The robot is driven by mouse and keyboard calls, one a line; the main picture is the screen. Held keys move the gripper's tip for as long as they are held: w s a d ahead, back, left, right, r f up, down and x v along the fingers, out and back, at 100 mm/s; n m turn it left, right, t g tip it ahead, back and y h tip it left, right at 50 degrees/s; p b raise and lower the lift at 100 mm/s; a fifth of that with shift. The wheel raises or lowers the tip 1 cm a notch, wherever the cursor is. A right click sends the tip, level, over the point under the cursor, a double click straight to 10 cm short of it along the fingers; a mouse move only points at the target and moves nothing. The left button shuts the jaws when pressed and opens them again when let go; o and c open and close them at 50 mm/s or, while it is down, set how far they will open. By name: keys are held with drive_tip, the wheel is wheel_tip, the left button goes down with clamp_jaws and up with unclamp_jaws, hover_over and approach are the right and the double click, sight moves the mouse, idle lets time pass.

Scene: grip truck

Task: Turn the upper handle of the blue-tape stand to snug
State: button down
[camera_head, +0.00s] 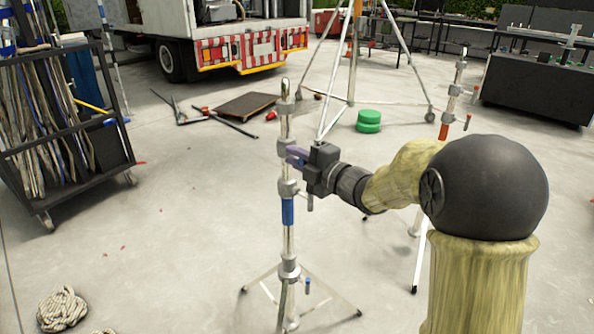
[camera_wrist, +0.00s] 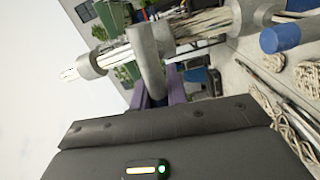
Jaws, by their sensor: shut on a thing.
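The blue-tape stand (camera_head: 288,240) is an upright silver pole on spread legs, with a band of blue tape (camera_head: 288,211) around its middle. My gripper (camera_head: 296,156) reaches it from the right, at the upper collar above the tape. Its purple fingers are shut on the upper handle, which they and the gripper body mostly hide. The pole crosses that view sideways. The handle's exact angle cannot be told.
A second stand with orange-red tape (camera_head: 443,131) stands to the right, behind my arm. A cable cart (camera_head: 62,130) is at left and a coiled rope (camera_head: 62,308) lies front left. Floor left of the stand is mostly clear.

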drive_tip(key=shift+f+n+b, duration=0.25)
drive_tip(key=shift+n+b, duration=0.35)
drive_tip(key=c, duration=1.4)
unclamp_jaws()
drive_tip(key=p+v, duration=0.2)
drive_tip(key=v, duration=1.5)
drive_tip(key=shift+s+d+r, duration=0.1)
drive_tip(key=shift+s, duration=0.1)
